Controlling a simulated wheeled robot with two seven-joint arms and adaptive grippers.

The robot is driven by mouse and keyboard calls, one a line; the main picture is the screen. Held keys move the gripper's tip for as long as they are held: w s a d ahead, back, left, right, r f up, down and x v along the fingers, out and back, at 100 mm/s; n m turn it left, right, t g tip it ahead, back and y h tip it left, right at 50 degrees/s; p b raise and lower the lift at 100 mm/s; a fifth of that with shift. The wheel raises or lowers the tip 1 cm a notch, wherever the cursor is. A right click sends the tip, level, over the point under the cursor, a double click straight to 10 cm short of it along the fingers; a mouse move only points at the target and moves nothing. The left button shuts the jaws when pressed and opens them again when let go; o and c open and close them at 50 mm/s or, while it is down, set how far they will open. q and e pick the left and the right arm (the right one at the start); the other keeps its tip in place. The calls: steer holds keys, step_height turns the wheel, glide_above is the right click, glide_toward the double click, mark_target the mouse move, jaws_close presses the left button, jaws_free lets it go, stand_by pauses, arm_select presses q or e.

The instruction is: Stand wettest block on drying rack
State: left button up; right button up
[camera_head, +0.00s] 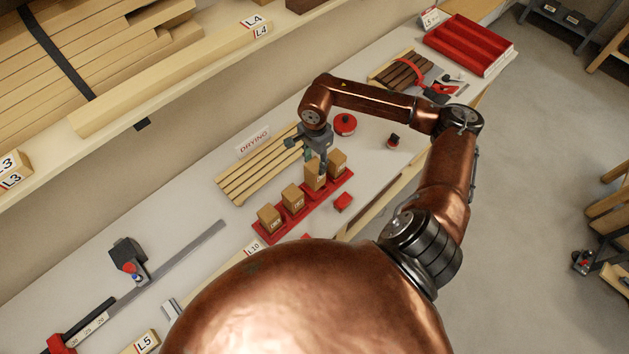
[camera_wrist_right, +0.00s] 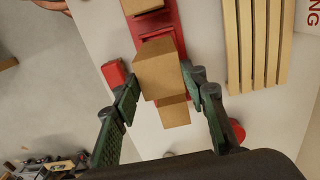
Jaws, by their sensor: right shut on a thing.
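The drying rack (camera_head: 256,172), pale wooden slats beside a "DRYING" sign (camera_head: 254,141), is bare. A red tray (camera_head: 325,194) in front of it carries a row of tan blocks with small labels too small to read. Two blocks stand at its left, one outer (camera_head: 269,217) and one inner (camera_head: 293,197), and another at its right end (camera_head: 337,162). My right gripper (camera_head: 317,163) is shut on the third block (camera_head: 314,177), which looks upright and slightly raised at the tray. The right wrist view shows this block (camera_wrist_right: 160,72) between the fingers. My left gripper is not in view.
A small red block (camera_head: 343,202) lies before the tray. A round red object (camera_head: 345,124) and a small black-and-red item (camera_head: 393,140) stand to the right. A red bin (camera_head: 468,44) is at the far right. A shelf with boards overhangs the back left.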

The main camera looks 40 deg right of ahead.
steer(key=shift+r+p, duration=0.65)
steer(key=shift+r, duration=1.6)
